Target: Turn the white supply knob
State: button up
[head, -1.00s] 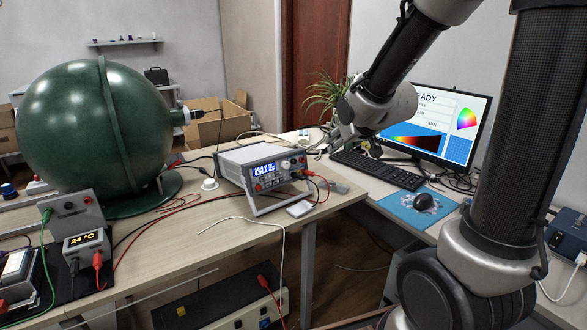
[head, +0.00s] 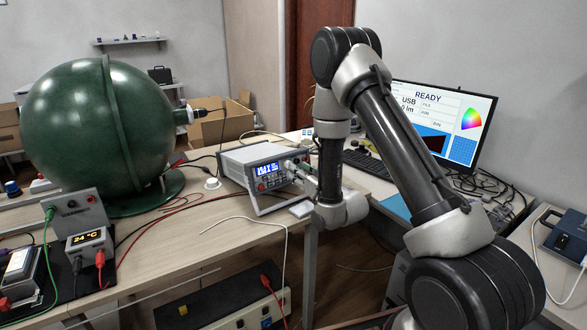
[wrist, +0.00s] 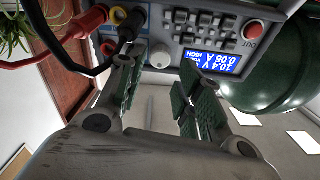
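The bench supply (head: 236,167) stands on the wooden table, its lit front panel facing right. In the wrist view its panel appears upside down, with a blue display (wrist: 211,62) reading about 10.4 V and 0.05 A. The white supply knob (wrist: 160,56) sits on the panel's edge nearest my gripper. My gripper (wrist: 158,88) is open and empty, with its green-padded fingers to either side of the knob's line. The knob appears just beyond the gap; I see no contact. In the head view my arm partly hides the gripper and the panel's right end.
Red and black plugs with cables (wrist: 108,48) stick out of the panel beside the left finger in the wrist view. The large green sphere (head: 85,135) stands left of the supply. A monitor (head: 455,112) stands behind my arm at the right.

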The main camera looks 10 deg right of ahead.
jog(key=x, duration=0.4)
jog(key=c, duration=0.7)
jog(key=shift+c, duration=0.2)
jog(key=shift+m, duration=0.4)
jog(key=m+h, duration=0.1)
jog(key=m, duration=0.5)
jog(key=m+g+h, duration=0.1)
jog(key=m, duration=0.6)
jog(key=m+g+h, duration=0.1)
jog(key=m, duration=0.6)
jog(key=shift+r, duration=0.15)
